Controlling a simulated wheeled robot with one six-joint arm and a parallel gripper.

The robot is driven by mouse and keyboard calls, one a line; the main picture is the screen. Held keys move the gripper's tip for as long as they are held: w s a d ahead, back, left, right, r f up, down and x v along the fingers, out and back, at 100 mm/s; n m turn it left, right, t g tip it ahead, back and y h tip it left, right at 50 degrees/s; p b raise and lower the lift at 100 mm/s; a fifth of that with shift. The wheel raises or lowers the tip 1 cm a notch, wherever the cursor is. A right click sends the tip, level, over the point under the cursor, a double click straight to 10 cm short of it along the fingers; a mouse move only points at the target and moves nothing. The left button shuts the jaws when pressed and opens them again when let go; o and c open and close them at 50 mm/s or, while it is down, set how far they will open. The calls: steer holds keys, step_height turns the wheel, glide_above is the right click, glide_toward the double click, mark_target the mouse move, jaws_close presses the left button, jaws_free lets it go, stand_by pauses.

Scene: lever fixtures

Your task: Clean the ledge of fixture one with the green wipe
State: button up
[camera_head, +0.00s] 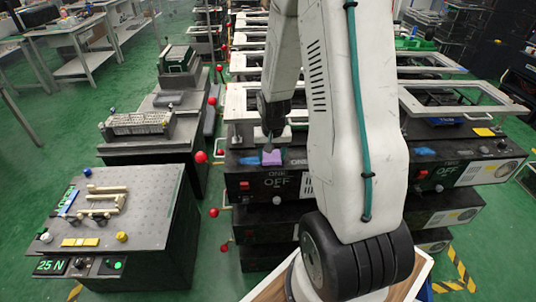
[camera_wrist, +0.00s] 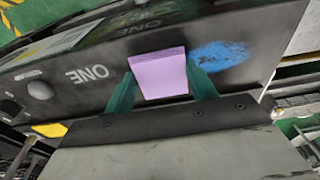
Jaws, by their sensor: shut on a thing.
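The ledge of fixture one (camera_head: 235,168), marked ONE and OFF, is the dark top of a box left of my arm. A blue smear (camera_head: 250,160) lies on it; in the wrist view the smear (camera_wrist: 220,55) is right of the held block. My gripper (camera_wrist: 160,88) has two teal fingers shut on a purple block (camera_wrist: 160,75), also seen in the head view (camera_head: 271,158). The block is at the ledge beside the smear; I cannot tell whether it touches the surface. The held block is purple, and I see no clearly green wipe.
A similar fixture (camera_head: 460,165) on the right has a blue smear (camera_head: 425,152) and a yellow pad (camera_head: 483,132). White frames (camera_head: 462,97) stand behind. A perforated table (camera_head: 140,200) is at left. Red-knobbed levers (camera_head: 201,157) stick out left of fixture one. Green floor lies between.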

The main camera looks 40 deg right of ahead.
mark_target(238, 162)
steer(key=shift+o, duration=0.3)
steer(key=shift+w+a+f, duration=0.1)
steer(key=shift+w+a, duration=0.4)
steer(key=shift+a, duration=0.35)
steer(key=shift+w+a+f, duration=0.1)
steer(key=shift+w+a, duration=0.35)
steer(key=shift+a, duration=0.35)
steer(key=shift+w+a+r, duration=0.15)
steer(key=shift+w+a, duration=0.55)
steer(key=shift+w+a+r, duration=0.1)
steer(key=shift+w+a, duration=0.55)
steer(key=shift+c, duration=0.2)
steer(key=shift+w, duration=0.1)
steer(key=shift+o, duration=0.2)
steer(key=shift+w+a+f, duration=0.1)
steer(key=shift+w+a, duration=0.45)
steer(key=shift+a, duration=0.2)
steer(key=shift+w+a, duration=0.5)
steer(key=shift+a, duration=0.2)
steer(key=shift+r, duration=3)
steer(key=shift+c, duration=0.2)
steer(key=shift+r, duration=0.1)
steer(key=shift+r, duration=1.4)
